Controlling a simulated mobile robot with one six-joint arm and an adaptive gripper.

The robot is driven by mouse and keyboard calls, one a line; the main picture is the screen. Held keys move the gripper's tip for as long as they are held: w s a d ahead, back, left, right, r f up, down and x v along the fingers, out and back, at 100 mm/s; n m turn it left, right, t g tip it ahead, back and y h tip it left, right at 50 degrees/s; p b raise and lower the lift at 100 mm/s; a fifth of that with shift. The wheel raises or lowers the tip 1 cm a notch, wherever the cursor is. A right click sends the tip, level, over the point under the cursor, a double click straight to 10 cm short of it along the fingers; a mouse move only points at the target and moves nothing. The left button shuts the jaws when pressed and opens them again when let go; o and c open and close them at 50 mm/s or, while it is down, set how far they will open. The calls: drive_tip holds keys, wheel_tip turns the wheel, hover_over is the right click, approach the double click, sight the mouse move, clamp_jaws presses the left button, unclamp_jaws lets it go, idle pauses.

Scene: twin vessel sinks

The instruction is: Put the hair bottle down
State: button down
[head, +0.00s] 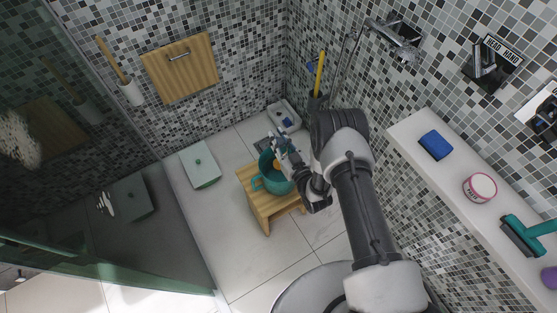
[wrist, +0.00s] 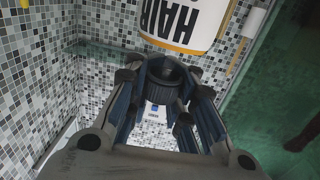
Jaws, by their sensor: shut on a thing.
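The hair bottle (wrist: 185,22) is white with large black "HAIR" lettering and an orange band, at the top of the wrist view. Its dark ribbed cap (wrist: 163,82) sits between my fingers. My gripper (wrist: 166,98) is shut on the bottle at the cap. In the head view my gripper (head: 284,152) is over the back right of a wooden stool, beside a teal pot. The bottle is hard to tell apart from the gripper there, and I cannot tell whether it touches anything below.
The teal pot (head: 271,181) stands on the wooden stool (head: 258,207). A pale lidded box (head: 200,170) is on the floor at left. A white tray (head: 291,112) is in the corner. The right ledge (head: 414,127) holds a blue sponge (head: 436,145), a jar (head: 480,187) and a squeegee (head: 524,236).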

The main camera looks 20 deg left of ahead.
wheel_tip(320, 180, down, 12)
drive_tip(key=b, duration=0.4)
drive_tip(key=shift+w+f+b, duration=0.1)
drive_tip(key=shift+f+b, duration=0.15)
drive_tip(key=shift+b, duration=0.05)
